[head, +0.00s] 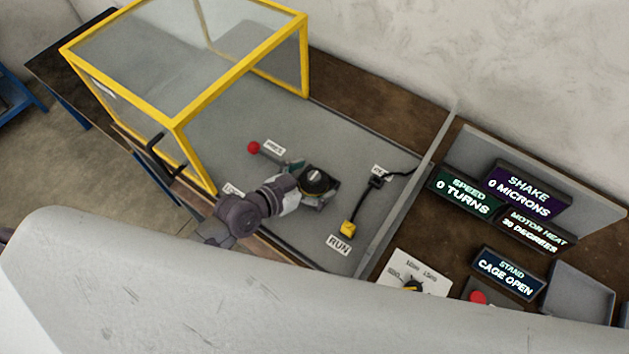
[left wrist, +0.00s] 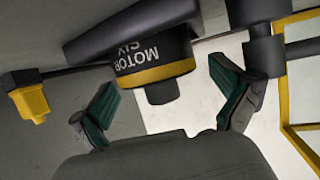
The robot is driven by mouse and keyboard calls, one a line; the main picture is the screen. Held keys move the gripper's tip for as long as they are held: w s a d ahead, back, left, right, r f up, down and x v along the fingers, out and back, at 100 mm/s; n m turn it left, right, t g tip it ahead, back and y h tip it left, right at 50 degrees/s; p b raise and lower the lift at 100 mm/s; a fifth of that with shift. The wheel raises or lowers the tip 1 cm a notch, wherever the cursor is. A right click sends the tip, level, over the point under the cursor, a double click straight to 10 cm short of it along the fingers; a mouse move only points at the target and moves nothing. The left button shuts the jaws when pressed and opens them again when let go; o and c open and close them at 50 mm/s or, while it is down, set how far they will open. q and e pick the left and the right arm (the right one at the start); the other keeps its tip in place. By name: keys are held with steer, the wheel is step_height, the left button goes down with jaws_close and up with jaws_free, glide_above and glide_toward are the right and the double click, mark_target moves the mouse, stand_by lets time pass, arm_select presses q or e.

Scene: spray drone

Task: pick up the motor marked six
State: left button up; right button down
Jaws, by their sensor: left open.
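The motor marked six (left wrist: 158,61) is black with a yellow band and shows its label upside down in the left wrist view. In the head view the motor (head: 317,180) sits on a dark mount on the grey bench plate. My left gripper (head: 300,182) is at the motor, coming from the lower left. In the left wrist view my left gripper (left wrist: 163,78) is open, with one teal-padded finger toward each side of the motor. The fingers look apart from the motor. Part of the gripper is hidden behind my arm in the head view. My right gripper is not in view.
A yellow-framed clear cage (head: 180,122) stands at the left of the plate. A red knob (head: 253,147) is beyond the gripper. A yellow plug (head: 348,228) on a black cable lies right of the motor. Displays (head: 505,279) stand at the right; one reads cage open.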

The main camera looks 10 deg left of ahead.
arm_select(q)
steer(key=c, duration=1.7)
steer(key=shift+r, duration=0.1)
steer(key=shift+c, duration=0.2)
steer(key=shift+r, duration=0.1)
